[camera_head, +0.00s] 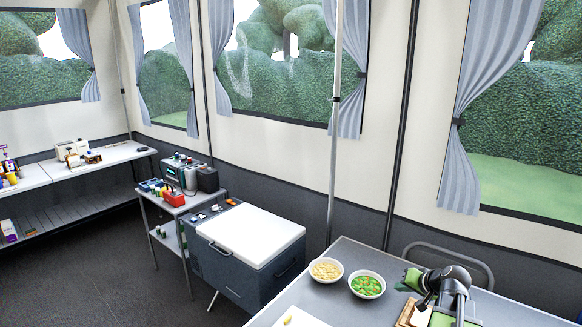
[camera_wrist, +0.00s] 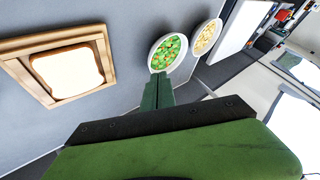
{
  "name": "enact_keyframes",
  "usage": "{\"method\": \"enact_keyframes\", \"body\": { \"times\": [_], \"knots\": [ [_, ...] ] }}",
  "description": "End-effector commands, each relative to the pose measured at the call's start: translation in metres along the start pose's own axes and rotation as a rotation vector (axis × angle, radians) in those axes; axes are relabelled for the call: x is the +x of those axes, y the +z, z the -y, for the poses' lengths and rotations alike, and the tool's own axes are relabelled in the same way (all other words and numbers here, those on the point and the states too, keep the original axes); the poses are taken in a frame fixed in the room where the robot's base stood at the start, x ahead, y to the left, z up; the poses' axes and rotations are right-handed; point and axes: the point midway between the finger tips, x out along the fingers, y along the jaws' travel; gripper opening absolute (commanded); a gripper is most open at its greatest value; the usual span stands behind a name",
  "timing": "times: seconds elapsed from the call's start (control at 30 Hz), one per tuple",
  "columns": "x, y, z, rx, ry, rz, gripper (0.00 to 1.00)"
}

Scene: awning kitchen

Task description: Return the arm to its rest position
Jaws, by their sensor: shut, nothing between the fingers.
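My gripper (camera_head: 405,284) is above the grey table at the lower right of the head view, with its green fingers pointing left. In the wrist view its fingers (camera_wrist: 157,92) are together with nothing between them. My dark arm hides part of the table behind it. A slice of bread (camera_wrist: 68,72) lies in a square wooden tray (camera_wrist: 22,73) at the left of the wrist view, apart from the fingers. In the head view the tray (camera_head: 404,318) is partly hidden by my arm.
A bowl of green and orange food (camera_head: 367,285) and a bowl of pale food (camera_head: 326,270) stand on the table (camera_head: 345,308) left of my gripper. A chair back (camera_head: 450,253) is behind the table. A white-lidded cooler (camera_head: 250,235) stands beyond the bowls.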

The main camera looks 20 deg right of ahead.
Motion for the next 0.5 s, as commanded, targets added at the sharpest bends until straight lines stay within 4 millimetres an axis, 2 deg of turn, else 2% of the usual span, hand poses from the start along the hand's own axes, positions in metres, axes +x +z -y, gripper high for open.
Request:
{"method": "enact_keyframes", "body": {
  "times": [0.03,0.07,0.1,0.17,0.2,0.27,0.3,0.4,0.5],
  "knots": [
    [0.015,0.013,0.044,-0.06,-0.025,0.046,0.0],
    [0.024,0.023,0.067,-0.095,-0.035,0.073,0.0],
    [0.035,0.038,0.098,-0.143,-0.049,0.112,0.0],
    [0.049,0.064,0.142,-0.215,-0.066,0.175,0.0],
    [0.056,0.084,0.171,-0.265,-0.074,0.217,0.0],
    [0.064,0.116,0.211,-0.341,-0.08,0.285,0.0],
    [0.067,0.139,0.235,-0.393,-0.081,0.33,0.0],
    [0.068,0.197,0.284,-0.517,-0.065,0.438,0.0],
    [0.061,0.248,0.315,-0.628,-0.023,0.535,0.0]
  ]
}}
